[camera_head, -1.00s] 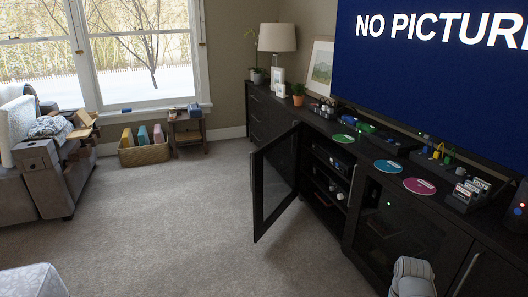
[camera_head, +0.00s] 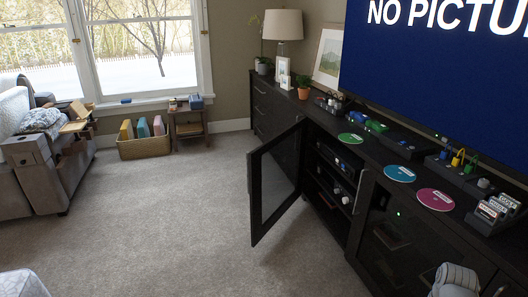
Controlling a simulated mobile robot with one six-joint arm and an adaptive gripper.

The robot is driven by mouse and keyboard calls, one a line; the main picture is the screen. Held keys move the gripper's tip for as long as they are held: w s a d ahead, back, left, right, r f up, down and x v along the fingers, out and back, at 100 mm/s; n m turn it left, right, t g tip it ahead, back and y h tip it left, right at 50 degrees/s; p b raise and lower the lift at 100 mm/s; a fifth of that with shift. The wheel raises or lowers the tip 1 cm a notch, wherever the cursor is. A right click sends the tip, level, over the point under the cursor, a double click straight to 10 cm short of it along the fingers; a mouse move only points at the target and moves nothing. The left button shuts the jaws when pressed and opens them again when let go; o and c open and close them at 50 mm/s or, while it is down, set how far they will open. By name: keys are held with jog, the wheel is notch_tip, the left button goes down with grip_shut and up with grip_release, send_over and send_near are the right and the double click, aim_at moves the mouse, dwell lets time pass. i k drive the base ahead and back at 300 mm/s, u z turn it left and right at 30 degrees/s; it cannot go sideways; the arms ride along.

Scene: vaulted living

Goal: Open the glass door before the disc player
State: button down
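A dark-framed glass door (camera_head: 253,197) of the long black cabinet stands swung out into the room, hinged at its left side. Behind it the compartment is open, with a black device (camera_head: 340,159) on the upper shelf and more items lower down. To its right a second glass door (camera_head: 388,240) is shut, with a vertical handle (camera_head: 360,191) at its left edge. A small green light shows behind that glass. I cannot tell which device is the disc player. A pale grey part of my arm shows at the bottom right; my gripper is not in view.
Green, blue and magenta discs (camera_head: 436,199) lie on the cabinet top (camera_head: 375,187), with a card rack (camera_head: 494,211) and other small items. A large screen hangs above. Carpet (camera_head: 170,215) is clear left of the open door. An armchair (camera_head: 45,165) and basket (camera_head: 145,148) stand farther back.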

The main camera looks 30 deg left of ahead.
aim_at(258, 230)
jog(key=u, duration=0.35)
jog(key=i, duration=0.85)
jog(key=u, duration=0.7)
